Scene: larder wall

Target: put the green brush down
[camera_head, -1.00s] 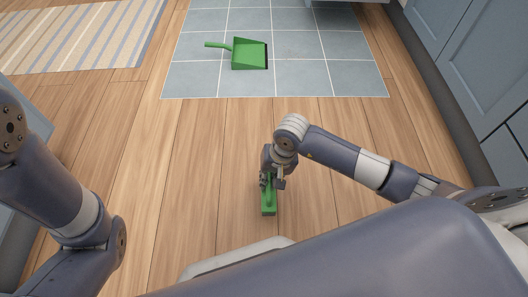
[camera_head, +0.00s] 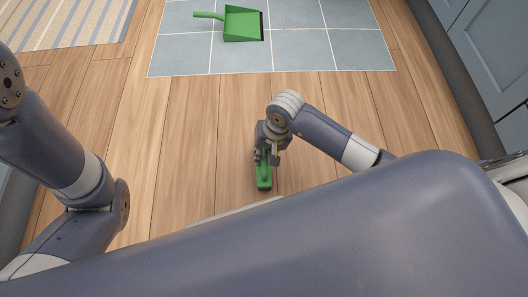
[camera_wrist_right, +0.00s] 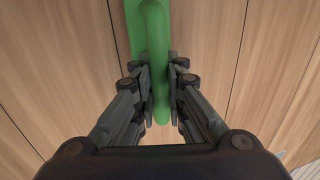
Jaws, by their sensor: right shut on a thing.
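The green brush (camera_head: 264,184) is low over or on the wooden floor in front of me; I cannot tell from the head view whether it touches the floor. My right gripper (camera_head: 266,157) is shut on it from above. In the right wrist view the green brush (camera_wrist_right: 153,35) runs lengthwise between the two fingers of the right gripper (camera_wrist_right: 158,85). My left arm shows at the left of the head view, but its gripper is out of sight.
A green dustpan (camera_head: 242,24) lies on the blue-grey tiled patch (camera_head: 310,55) ahead. A striped rug (camera_head: 75,25) is at the upper left. Blue cabinets (camera_head: 490,50) line the right side. The wooden floor (camera_head: 190,130) around the brush is clear.

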